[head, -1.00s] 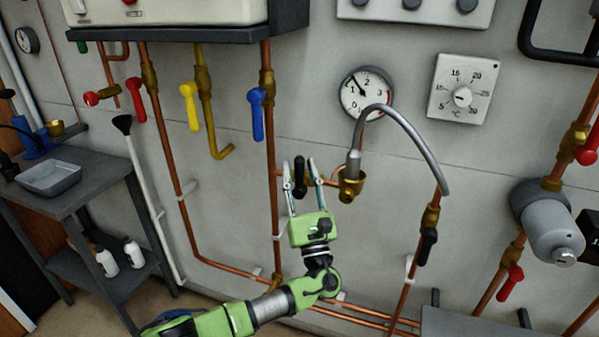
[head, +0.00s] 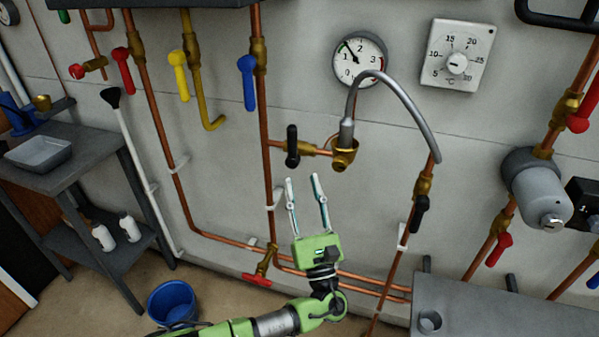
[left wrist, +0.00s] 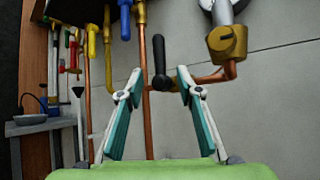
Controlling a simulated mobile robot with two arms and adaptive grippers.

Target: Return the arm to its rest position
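My left gripper (head: 305,192) is open and empty in the head view, in front of the grey wall and below a black valve lever (head: 292,146). Its two fingers point up, apart from the lever and pipes. My left arm comes in low from the bottom. In the left wrist view both fingers (left wrist: 151,85) are spread, and the black lever (left wrist: 159,62) stands beyond them. The lever sits upright on a brass fitting joined to a copper pipe. My right gripper is not in view.
A grey hose (head: 400,105) arches from the brass fitting below the pressure gauge (head: 360,61). A blue bucket (head: 172,303) stands on the floor. A grey bench (head: 480,308) is at lower right, and a dark shelf table (head: 85,165) is at left.

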